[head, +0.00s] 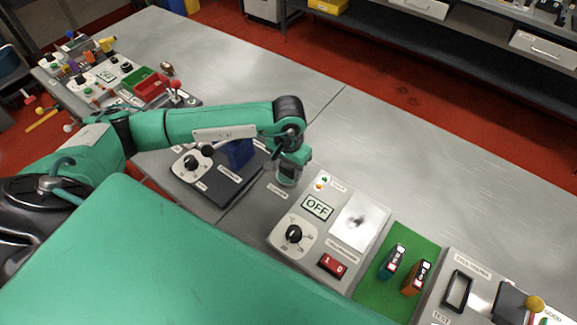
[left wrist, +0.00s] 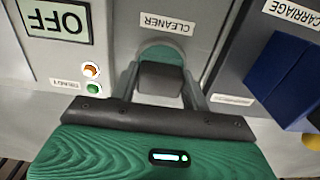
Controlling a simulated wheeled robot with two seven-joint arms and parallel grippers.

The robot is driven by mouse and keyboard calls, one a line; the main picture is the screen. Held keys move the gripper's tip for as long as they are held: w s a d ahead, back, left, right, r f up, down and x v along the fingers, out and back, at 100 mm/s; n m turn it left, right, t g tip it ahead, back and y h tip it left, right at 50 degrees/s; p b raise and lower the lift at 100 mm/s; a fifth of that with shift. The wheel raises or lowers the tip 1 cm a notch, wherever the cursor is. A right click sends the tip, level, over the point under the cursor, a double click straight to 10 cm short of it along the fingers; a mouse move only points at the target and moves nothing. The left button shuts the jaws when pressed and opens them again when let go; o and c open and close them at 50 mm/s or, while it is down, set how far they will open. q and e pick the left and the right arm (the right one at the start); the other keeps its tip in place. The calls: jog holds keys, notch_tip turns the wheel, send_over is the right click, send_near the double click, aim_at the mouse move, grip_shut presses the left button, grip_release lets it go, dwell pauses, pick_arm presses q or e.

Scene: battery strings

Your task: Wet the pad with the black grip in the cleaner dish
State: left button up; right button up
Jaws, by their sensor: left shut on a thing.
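My left gripper (left wrist: 160,85) is shut on the black grip (left wrist: 162,78), which sits between its two fingers in the left wrist view. In the head view the left gripper (head: 288,172) points down just behind the CLEANER label (head: 277,191). The round cleaner dish (left wrist: 160,51) shows its rim beyond the grip, beside the CLEANER label. The grip is at the dish and hides much of it. The pad under the grip is hidden, so I cannot tell whether it touches the cleaner. My right gripper is not in view.
A panel with an OFF display (head: 317,207), a dial and a red switch lies right of the dish. A blue block (head: 238,152) stands on the carriage unit to the left. A green mat (head: 376,290) holds two small upright items. The table behind is clear.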

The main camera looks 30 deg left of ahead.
pick_arm(q)
jog(key=shift+s+f, duration=0.1)
jog(key=shift+r, duration=0.75)
jog(key=shift+r+p, duration=0.85)
jog(key=shift+r, duration=2)
